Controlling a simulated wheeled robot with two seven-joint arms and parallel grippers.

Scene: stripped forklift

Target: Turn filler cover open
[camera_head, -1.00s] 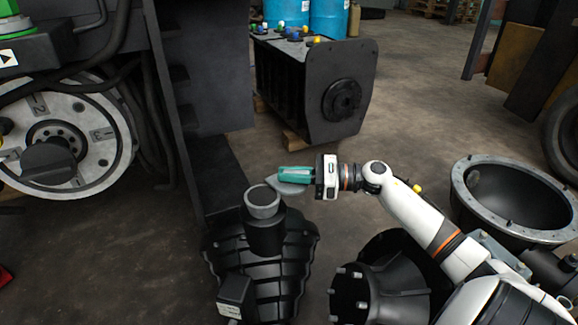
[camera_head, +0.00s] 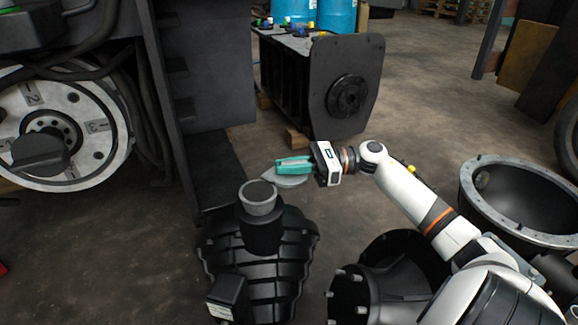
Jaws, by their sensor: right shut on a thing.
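The filler neck (camera_head: 258,198) has a grey collar and stands upright on a black ribbed housing (camera_head: 262,265) at the lower middle. A flat grey disc, the filler cover (camera_head: 290,181), is beside the neck's top, to its upper right. My right gripper (camera_head: 284,167) has teal fingers and comes in from the right. It is shut on the cover, whose edge shows below the fingers. Whether the cover touches the collar I cannot tell. My left gripper is not in view.
A black box-like unit (camera_head: 325,85) with a round hub stands behind. A dark upright frame (camera_head: 160,110) and a white numbered wheel (camera_head: 95,140) are at the left. A large open bowl-shaped casing (camera_head: 520,215) is at the right. Bare floor lies between.

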